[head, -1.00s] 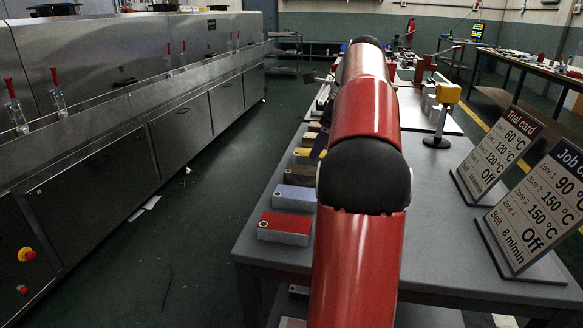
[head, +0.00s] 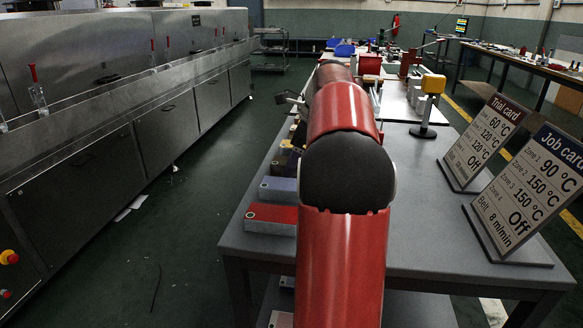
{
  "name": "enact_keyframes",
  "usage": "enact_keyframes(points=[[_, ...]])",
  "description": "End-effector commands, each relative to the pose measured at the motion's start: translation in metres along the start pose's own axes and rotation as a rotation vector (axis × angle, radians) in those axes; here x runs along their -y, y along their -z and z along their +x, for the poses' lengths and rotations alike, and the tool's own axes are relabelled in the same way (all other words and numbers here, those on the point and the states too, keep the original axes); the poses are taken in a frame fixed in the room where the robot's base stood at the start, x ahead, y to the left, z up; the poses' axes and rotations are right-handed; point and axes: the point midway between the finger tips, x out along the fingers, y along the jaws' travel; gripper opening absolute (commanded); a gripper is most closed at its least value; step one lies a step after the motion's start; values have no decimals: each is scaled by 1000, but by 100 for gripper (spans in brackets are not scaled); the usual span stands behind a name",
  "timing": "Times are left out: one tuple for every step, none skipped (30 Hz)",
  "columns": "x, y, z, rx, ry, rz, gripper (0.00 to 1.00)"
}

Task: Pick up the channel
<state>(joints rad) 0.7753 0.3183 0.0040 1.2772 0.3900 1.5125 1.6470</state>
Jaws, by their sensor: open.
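My red and black arm reaches away from me over the grey table (head: 430,218), along its left side. A small dark part at the arm's far end, on its left, looks like my gripper (head: 287,98). It is open, partly hidden by the arm and too small to show its fingers clearly. It is over or near the table's left edge; I cannot tell its height. I cannot pick out the channel; the arm covers much of the table's left side.
A red-topped block (head: 270,219), a blue-grey block (head: 278,190) and others line the table's left edge. A yellow-headed post (head: 432,86), the Trial card (head: 486,141) and the Job card (head: 530,190) stand right.

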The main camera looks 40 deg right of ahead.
Motion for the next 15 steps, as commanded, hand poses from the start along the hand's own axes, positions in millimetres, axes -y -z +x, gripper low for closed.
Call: enact_keyframes(points=[[0, 0, 0, 0, 0, 0, 71], [0, 0, 0, 0, 0, 0, 71], [0, 0, 0, 0, 0, 0, 71], [0, 0, 1, 0, 0, 0, 71], [0, 0, 1, 0, 0, 0, 71], [0, 0, 2, 0, 0, 0, 71], [0, 0, 2, 0, 0, 0, 71], [0, 1, 2, 0, 0, 0, 71], [0, 1, 3, 0, 0, 0, 71], [0, 1, 3, 0, 0, 0, 71], [0, 2, 4, 0, -1, 0, 71], [0, 2, 4, 0, -1, 0, 71], [0, 2, 4, 0, -1, 0, 71], [0, 2, 4, 0, 0, 0, 71], [0, 2, 4, 0, 0, 0, 71]])
